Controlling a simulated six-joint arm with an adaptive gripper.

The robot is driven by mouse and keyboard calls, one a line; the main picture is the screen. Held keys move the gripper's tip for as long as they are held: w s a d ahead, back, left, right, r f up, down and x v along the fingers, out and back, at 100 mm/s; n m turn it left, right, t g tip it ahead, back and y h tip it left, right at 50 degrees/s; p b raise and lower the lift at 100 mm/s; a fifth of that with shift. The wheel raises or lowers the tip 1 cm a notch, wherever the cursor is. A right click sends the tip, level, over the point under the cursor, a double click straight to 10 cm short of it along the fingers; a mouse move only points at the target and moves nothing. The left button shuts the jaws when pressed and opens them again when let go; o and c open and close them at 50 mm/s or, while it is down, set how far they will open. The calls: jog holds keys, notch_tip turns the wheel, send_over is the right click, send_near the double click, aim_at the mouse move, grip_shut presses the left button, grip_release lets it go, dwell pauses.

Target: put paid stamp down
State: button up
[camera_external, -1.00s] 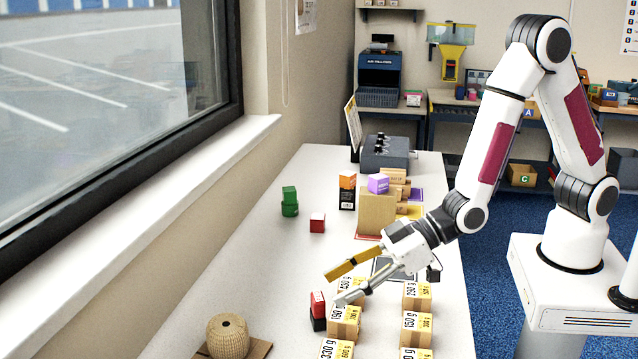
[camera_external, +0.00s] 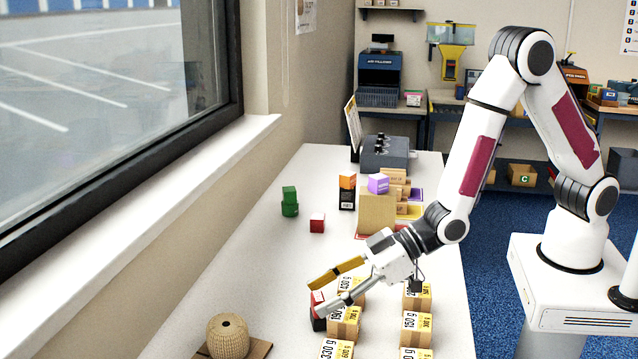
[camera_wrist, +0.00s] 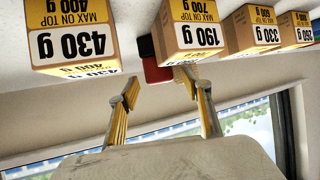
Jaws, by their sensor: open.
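A small red and black stamp block (camera_external: 317,320) stands on the table by the left row of cartons, its red part uppermost. It also shows in the wrist view as a red and dark block (camera_wrist: 156,72) next to the 190 g carton. No lettering on it is readable, so I cannot tell whether it is the paid stamp. My gripper (camera_external: 318,294) is open, its fingers reaching to either side of the red part in the outside view. In the wrist view the spread fingertips (camera_wrist: 160,82) have nothing between them that I can see gripped; contact is unclear.
Weight-marked cartons (camera_external: 343,318) stand in two rows close by my gripper. A twine spool (camera_external: 228,338) sits on a board at the front left. Green blocks (camera_external: 289,200), a red cube (camera_external: 317,223) and a purple block (camera_external: 378,183) stand farther back.

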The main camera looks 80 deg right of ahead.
aim_at(318, 296)
jog(key=shift+x, duration=0.85)
jog(key=c, duration=1.3)
jog(key=shift+c, duration=0.2)
jog(key=shift+r, duration=0.1)
jog(key=shift+r, duration=4.9)
